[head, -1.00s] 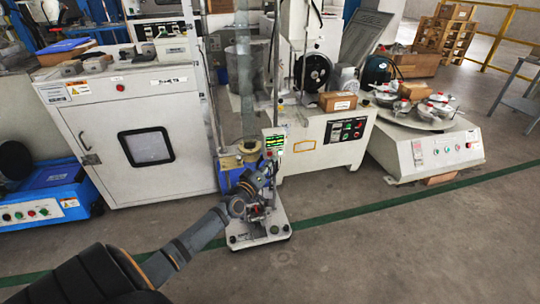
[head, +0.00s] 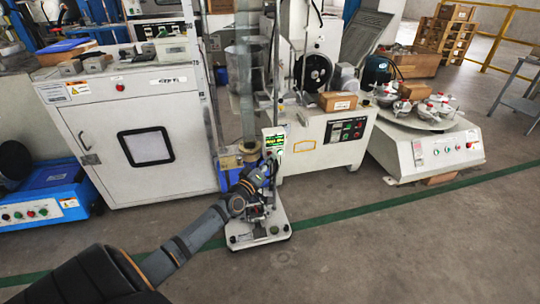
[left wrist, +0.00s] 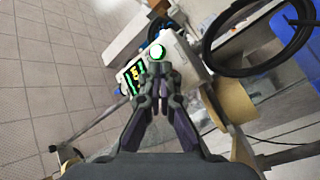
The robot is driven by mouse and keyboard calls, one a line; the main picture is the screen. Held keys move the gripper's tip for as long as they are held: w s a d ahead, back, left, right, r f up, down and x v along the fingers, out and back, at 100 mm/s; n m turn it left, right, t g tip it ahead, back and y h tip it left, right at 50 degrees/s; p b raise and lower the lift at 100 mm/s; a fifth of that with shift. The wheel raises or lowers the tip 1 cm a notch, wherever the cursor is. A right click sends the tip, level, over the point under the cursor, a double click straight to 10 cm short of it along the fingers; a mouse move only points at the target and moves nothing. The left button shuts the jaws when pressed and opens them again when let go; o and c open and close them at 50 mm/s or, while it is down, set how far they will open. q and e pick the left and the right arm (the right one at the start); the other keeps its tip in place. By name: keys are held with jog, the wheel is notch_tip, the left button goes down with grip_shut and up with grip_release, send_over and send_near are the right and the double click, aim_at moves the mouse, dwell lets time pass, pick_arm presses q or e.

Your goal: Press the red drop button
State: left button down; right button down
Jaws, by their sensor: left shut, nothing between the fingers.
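A white control box (head: 273,134) with a lit green display stands on a slim test stand in the head view. In the left wrist view the control box (left wrist: 184,55) shows its display (left wrist: 134,76) and a round green-lit button (left wrist: 157,51). I cannot make out a red drop button; it may be hidden behind my fingers. My left gripper (head: 269,164) is just below the box in the head view. In the left wrist view its closed, empty fingertips (left wrist: 158,70) are right at the green-lit button; I cannot tell whether they touch.
The stand's base plate (head: 258,232) rests on the floor. A white cabinet (head: 110,185) stands to the left, and a machine with a black panel (head: 345,131) to the right. A turntable machine (head: 430,155) is farther right. The floor in front is clear.

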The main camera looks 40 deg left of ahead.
pick_arm(q)
jog(key=shift+w+a+b, duration=0.3)
jog(key=shift+a+b, duration=0.05)
dwell(0.6)
dwell(0.3)
jog(key=shift+s+d+r+p, duration=0.1)
jog(key=shift+s+d+p, duration=0.45)
jog(key=shift+p, duration=0.15)
jog(key=shift+d, duration=0.15)
jog(key=s+d+p, duration=0.1)
jog(key=d, duration=0.1)
jog(key=s+d+p, duration=0.1)
jog(key=s, duration=0.1)
jog(key=shift+s+d+p, duration=0.2)
jog(key=shift+d+p, duration=0.2)
dwell(0.3)
